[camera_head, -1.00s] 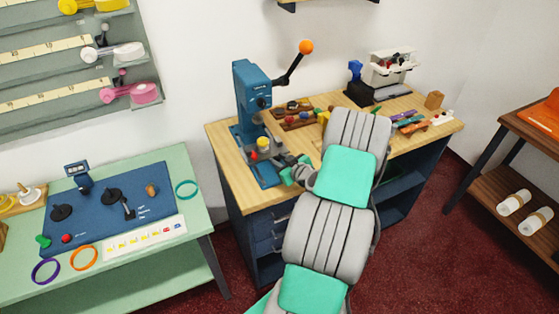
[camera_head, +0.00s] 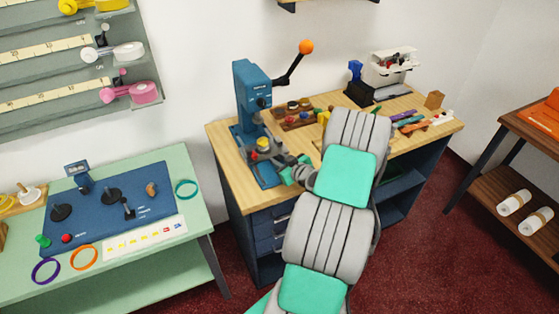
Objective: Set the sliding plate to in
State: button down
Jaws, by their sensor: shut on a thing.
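The blue press (camera_head: 251,88) stands at the left end of the wooden bench, with an orange-knobbed lever raised to its right. Its small sliding plate (camera_head: 262,154) sits low on the press base, under the head, with a yellow round piece (camera_head: 263,142) by it. The plate is small and partly covered, so its exact position along the base is hard to tell. My gripper (camera_head: 283,158) reaches in from the right at the front of the press base and is shut on the plate's grip. The fingertips are small and partly hidden by my wrist.
My arm covers the middle of the wooden bench (camera_head: 228,168). Behind it stand a tray of colored pieces (camera_head: 298,112) and a white-topped device (camera_head: 392,66). A green table (camera_head: 190,215) with a blue panel is at left. A brown shelf table (camera_head: 480,170) is at right.

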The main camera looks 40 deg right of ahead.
aim_at(270, 151)
jog(key=shift+w, duration=0.1)
dwell(0.3)
jog(key=w+b, duration=0.2)
jog(key=w+d+b, duration=0.1)
jog(key=shift+w+f, duration=0.2)
jog(key=shift+f, duration=0.05)
jog(key=shift+w+d+r, duration=0.1)
jog(key=shift+w+r, duration=0.05)
jog(key=shift+r, duration=0.2)
jog(key=c, duration=1.2)
grip_release()
jog(key=shift+c, duration=0.2)
jog(key=shift+o, duration=0.2)
